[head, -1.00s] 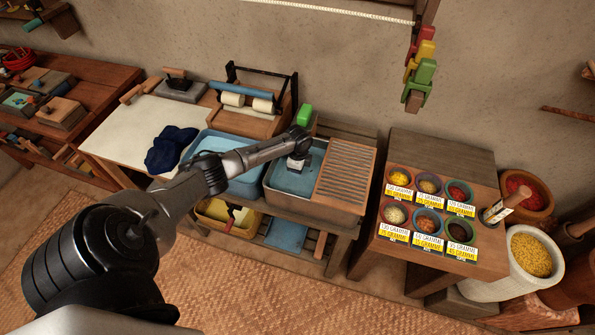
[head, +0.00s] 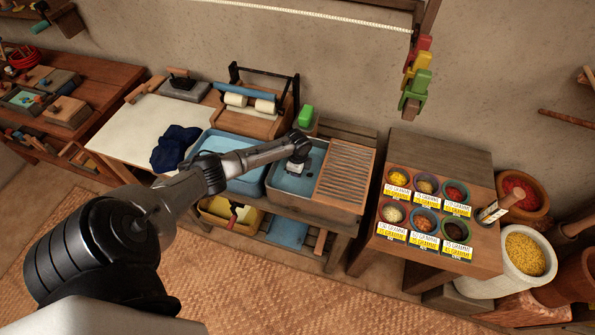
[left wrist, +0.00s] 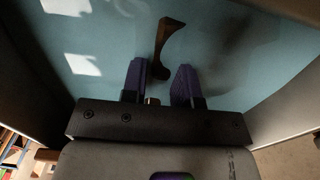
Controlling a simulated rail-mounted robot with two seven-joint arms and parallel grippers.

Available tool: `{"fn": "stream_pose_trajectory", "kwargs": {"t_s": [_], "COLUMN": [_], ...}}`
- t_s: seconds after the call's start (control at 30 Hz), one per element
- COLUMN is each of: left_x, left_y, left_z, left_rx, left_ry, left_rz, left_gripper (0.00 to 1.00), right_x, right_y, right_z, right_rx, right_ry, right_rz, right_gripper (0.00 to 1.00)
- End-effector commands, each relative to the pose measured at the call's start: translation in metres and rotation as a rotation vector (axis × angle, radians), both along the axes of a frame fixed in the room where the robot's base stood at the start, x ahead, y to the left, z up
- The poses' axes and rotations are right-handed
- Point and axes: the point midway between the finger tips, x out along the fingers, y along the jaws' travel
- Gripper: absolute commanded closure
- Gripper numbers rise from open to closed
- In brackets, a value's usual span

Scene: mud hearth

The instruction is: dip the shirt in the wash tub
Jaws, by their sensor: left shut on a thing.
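The wash tub (head: 268,186), a grey basin of blue water, stands at the middle beside a ribbed wooden board. My left gripper (left wrist: 161,84) points down into it; in the head view my wrist hides the fingers. In the left wrist view its purple fingers stand a little apart, closed on a dark brown strip (left wrist: 164,48) that reaches out over the blue. I cannot tell whether this strip is the shirt. A bundled dark blue cloth (head: 172,149) lies on the white-topped table to the left. My right gripper is not in view.
A second blue basin (head: 210,143) adjoins the tub on the left. The ribbed board (head: 345,175) covers the right end. A green block (head: 306,116) stands behind. Right is a table with several labelled bowls (head: 398,178). Colored pegs (head: 418,80) hang above.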

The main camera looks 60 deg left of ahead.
Motion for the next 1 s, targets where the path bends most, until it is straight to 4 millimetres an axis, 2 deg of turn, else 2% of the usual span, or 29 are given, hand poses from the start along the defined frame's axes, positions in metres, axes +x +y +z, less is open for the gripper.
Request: {"fn": "stream_pose_trajectory", "kwargs": {"t_s": [0.3, 0.47, 0.67, 1.0], "left_x": [0.012, 0.015, 0.014, 0.004], "left_y": [0.01, 0.013, 0.012, 0.004], "left_z": [-0.01, -0.01, -0.006, 0.002], "left_rx": [0.0, 0.0, 0.0, 0.0], "left_ry": [-0.003, -0.003, -0.001, 0.0], "left_rz": [0.002, 0.0, 0.0, 0.001], "left_gripper": [0.9, 0.9, 0.9, 0.9], "right_x": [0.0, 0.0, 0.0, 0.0], "right_y": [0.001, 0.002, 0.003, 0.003], "right_z": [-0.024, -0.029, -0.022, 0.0], "right_rx": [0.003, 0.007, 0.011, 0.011], "right_ry": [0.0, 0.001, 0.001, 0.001], "right_rz": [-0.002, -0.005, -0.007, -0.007], "right_gripper": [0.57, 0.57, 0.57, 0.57]}}
